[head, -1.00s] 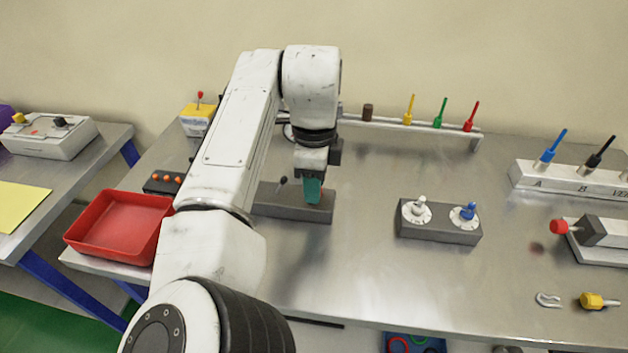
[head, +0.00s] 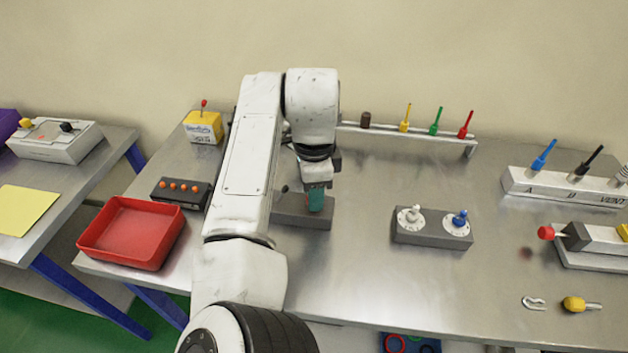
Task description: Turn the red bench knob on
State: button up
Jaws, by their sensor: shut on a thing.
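My gripper (head: 316,199), with teal fingers, is down at the right end of a low grey block (head: 290,213) on the bench. It is shut on what sits there, a knob as far as I can tell. The fingers hide this thing, so its colour and turn position do not show. A small black lever or knob (head: 285,189) stands at the block's left end, partly behind my arm. A separate red knob (head: 546,232) shows at the far right on a grey fixture.
A grey block (head: 432,236) with white and blue knobs stands right of my gripper. A rack (head: 400,131) with coloured pegs is behind. A red tray (head: 132,250) and an orange-button box (head: 180,191) lie left. Bare metal bench lies between.

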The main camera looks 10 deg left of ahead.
jog(key=n+p, duration=0.3)
jog(key=shift+r+n+p, duration=0.3)
jog(key=shift+n+p, duration=0.1)
jog(key=n+p, duration=0.3)
jog(key=shift+n, duration=0.3)
jog(key=n+p, duration=0.3)
jog(key=shift+n, duration=0.3)
jog(key=shift+f+n+p, duration=0.2)
jog(key=shift+n+p, duration=1)
jog(key=shift+n, duration=0.4)
jog(key=o, duration=1.1)
jog(key=shift+c, duration=0.2)
notch_tip(320, 180, up, 11)
jog(key=b, duration=0.1)
jog(key=shift+f, duration=0.15)
